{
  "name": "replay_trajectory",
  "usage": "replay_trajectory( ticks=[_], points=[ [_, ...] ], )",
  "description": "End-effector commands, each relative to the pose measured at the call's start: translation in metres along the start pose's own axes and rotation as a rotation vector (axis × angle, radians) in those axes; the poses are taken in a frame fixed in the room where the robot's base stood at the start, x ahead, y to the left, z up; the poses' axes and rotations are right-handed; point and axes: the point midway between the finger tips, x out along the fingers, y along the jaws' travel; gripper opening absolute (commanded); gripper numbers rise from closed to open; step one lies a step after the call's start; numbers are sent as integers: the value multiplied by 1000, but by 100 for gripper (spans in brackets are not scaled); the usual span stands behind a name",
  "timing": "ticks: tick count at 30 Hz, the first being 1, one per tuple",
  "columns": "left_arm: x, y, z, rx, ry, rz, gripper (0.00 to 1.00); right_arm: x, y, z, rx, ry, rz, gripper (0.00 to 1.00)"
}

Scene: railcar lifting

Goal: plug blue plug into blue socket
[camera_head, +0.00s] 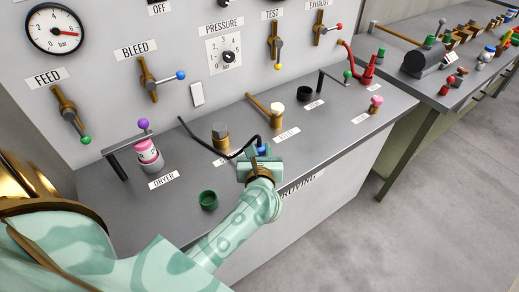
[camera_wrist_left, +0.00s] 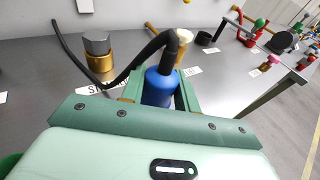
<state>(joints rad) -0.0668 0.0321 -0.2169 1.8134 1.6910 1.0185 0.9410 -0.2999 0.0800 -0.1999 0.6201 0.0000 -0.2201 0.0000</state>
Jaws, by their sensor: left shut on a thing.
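My left gripper (camera_head: 259,164) reaches over the front part of the grey bench top and is shut on the blue plug (camera_head: 262,149). In the left wrist view the blue plug (camera_wrist_left: 160,86) stands between the green fingers (camera_wrist_left: 159,98). A black cable (camera_wrist_left: 130,72) leaves the plug's top and bends away to the left, past a brass fitting with a grey hex top (camera_head: 220,136). The plug's lower end is hidden by the gripper. I cannot make out a blue socket in either view. My right gripper is not in view.
A green cup-like ring (camera_head: 208,200) sits left of my gripper. A pink-and-white dryer (camera_head: 148,156) stands farther left. A brass piece with a white knob (camera_head: 277,114) and a black ring (camera_head: 304,93) stand behind. The upright panel (camera_head: 197,94) carries valves and a gauge.

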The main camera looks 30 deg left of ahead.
Motion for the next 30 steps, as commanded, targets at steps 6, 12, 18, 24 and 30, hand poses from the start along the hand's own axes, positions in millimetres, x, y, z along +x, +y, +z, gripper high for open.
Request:
replay_trajectory(
  ticks=[6, 12, 18, 24, 30],
  points=[
    [1, 0, -7, 1, 0, 0, 6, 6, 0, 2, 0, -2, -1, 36],
    [2, 0, -12, 1, 0, 0, 6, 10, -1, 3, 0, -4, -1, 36],
    [3, 0, -16, 1, 0, 0, 6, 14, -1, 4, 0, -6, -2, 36],
    [4, 0, -21, 1, 0, 0, 6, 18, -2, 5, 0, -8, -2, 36],
    [5, 0, -26, 1, 0, 0, 6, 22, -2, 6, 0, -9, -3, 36]
  ],
)
